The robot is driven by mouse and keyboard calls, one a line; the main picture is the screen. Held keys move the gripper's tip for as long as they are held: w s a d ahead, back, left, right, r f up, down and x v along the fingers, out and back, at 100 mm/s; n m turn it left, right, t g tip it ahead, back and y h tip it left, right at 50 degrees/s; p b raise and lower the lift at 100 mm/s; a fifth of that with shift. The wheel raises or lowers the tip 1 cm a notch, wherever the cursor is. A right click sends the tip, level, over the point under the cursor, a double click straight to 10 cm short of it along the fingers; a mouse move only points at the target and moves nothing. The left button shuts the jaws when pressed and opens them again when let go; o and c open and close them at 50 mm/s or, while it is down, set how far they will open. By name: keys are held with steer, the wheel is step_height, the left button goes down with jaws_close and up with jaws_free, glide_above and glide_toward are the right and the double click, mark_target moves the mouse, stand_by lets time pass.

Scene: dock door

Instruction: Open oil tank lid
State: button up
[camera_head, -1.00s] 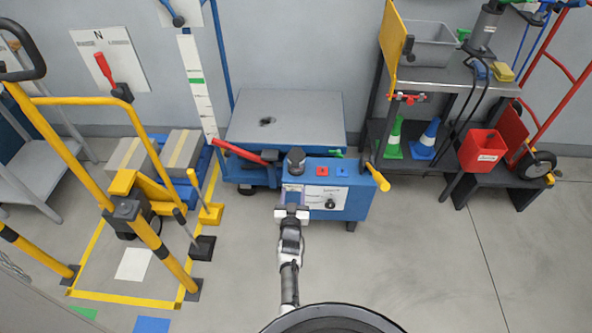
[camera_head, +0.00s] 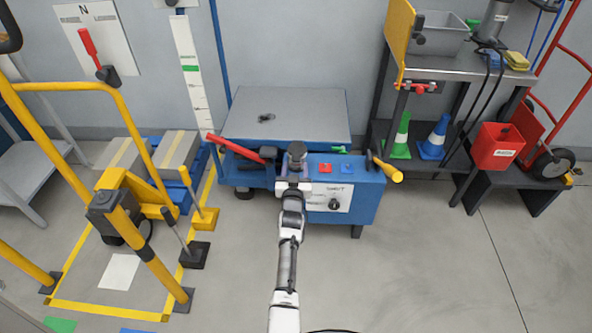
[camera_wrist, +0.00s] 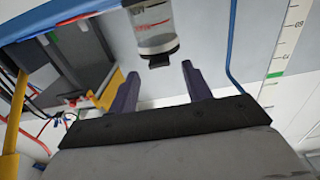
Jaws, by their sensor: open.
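A small upright tank with a dark lid (camera_head: 296,149) stands at the back edge of the blue box (camera_head: 368,196). In the wrist view a clear cylinder with a red line (camera_wrist: 151,18) shows at the top, and its dark cap (camera_wrist: 158,49) points down in that picture. My gripper (camera_head: 291,184) is at the near side of the tank in the head view and partly covers its lower part. In the wrist view my gripper (camera_wrist: 161,84) is open, its two purple fingers apart and empty. The cap lies between and beyond the fingertips; I see no contact.
A red lever (camera_head: 236,149) is left of the tank. A yellow-ended handle (camera_head: 388,171) sticks out right of it. A grey platform (camera_head: 300,113) lies behind. A yellow rail frame (camera_head: 128,222) stands left. Floor right of the box is clear.

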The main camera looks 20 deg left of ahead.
mark_target(296, 161)
steer(key=shift+b+x, duration=1.8)
steer(key=shift+b, duration=0.1)
jaws_close()
